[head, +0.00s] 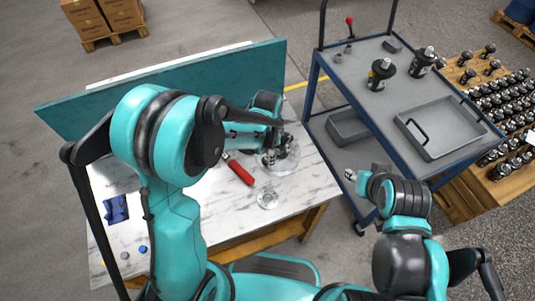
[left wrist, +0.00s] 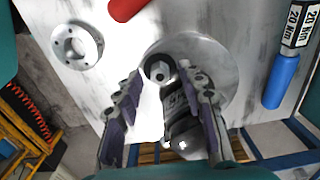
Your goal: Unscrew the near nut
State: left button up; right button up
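A black motor (left wrist: 180,115) with white lettering sits on a round metal plate (left wrist: 215,60) on the marble table, seen in the left wrist view. A grey nut-like fitting (left wrist: 159,70) with a dark ring shows at its end. I cannot tell its thread or how tightly it sits. My left gripper (left wrist: 165,100) is open, with one finger on each side of the motor. No clear grip on it shows. In the head view my left gripper (head: 272,150) is over the plate, partly hidden by its arm. My right gripper (head: 352,176) is small there, away from the table near the cart.
A red-handled tool (head: 240,172) and a holed metal flange (head: 267,200) lie near the plate. A blue-handled tool marked 20 Nm (left wrist: 285,75) lies at right in the wrist view. A teal panel (head: 180,85) backs the table. A cart (head: 340,70) stands to the right.

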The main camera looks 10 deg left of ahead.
pick_arm(q)
grip_shut()
jog(key=n+b, duration=0.1)
jog(key=n, duration=0.3)
jog(key=shift+n, duration=0.8)
jog(key=n, duration=0.5)
jog(key=shift+r+n, duration=0.1)
jog(key=shift+n, duration=0.2)
jog(key=shift+c, duration=1.2)
grip_release()
jog(key=shift+b, duration=0.35)
